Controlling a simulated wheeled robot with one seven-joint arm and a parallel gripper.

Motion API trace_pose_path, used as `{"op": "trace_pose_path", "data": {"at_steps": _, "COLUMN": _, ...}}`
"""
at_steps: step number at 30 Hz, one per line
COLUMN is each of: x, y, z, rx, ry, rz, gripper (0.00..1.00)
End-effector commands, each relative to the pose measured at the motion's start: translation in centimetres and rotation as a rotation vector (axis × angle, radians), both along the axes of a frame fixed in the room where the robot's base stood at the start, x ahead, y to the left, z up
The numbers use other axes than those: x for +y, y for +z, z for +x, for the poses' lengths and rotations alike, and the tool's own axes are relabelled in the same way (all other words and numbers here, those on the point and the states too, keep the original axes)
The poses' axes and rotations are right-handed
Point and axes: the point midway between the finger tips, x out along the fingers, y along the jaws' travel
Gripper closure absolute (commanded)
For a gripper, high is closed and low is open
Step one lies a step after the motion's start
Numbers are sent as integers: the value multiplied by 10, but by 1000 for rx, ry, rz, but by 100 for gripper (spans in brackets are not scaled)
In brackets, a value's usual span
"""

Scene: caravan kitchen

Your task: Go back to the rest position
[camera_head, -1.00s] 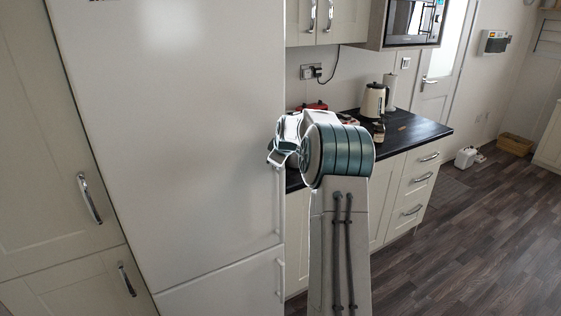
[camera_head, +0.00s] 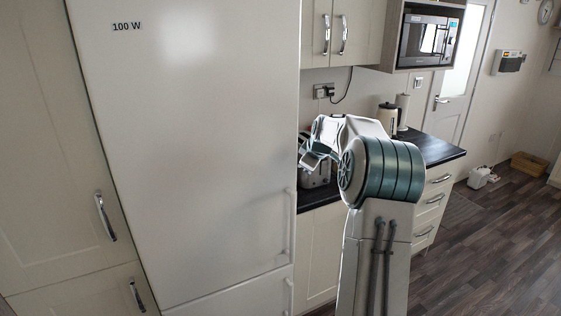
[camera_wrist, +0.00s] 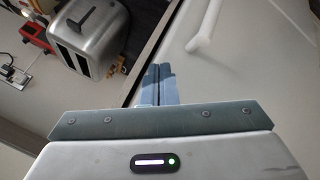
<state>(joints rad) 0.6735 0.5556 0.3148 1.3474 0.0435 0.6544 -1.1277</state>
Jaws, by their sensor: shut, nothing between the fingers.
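My gripper (camera_wrist: 158,72) is shut and empty in the wrist view, its two blue-grey fingers side by side. In the head view the hand end of my arm (camera_head: 312,158) is folded to the left of the large teal joint, in front of the worktop and close to the right edge of the fridge; its fingertips are hard to make out there. The fridge front (camera_head: 200,150) is flat and white, marked "100 W", and its doors look closed.
A silver toaster (camera_wrist: 92,38) stands near my gripper, partly hidden by my arm in the head view. The fridge handle (camera_wrist: 206,28) is on the other side. A kettle (camera_head: 388,117) and a microwave (camera_head: 427,38) are farther back.

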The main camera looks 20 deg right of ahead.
Motion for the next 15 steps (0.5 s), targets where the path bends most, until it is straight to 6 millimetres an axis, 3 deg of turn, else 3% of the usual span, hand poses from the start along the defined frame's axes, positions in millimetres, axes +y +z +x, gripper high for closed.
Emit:
{"op": "trace_pose_path", "data": {"at_steps": 5, "x": 3, "y": 0, "z": 0, "rx": 3, "ry": 5, "rz": 0, "gripper": 100}}
{"op": "trace_pose_path", "data": {"at_steps": 8, "x": 18, "y": 5, "z": -5, "rx": 12, "ry": 4, "rz": 6, "gripper": 100}}
{"op": "trace_pose_path", "data": {"at_steps": 11, "x": 49, "y": 15, "z": -19, "rx": 34, "ry": -11, "rz": 20, "gripper": 100}}
{"op": "trace_pose_path", "data": {"at_steps": 15, "x": 102, "y": 30, "z": -56, "rx": 76, "ry": -58, "rz": 54, "gripper": 100}}
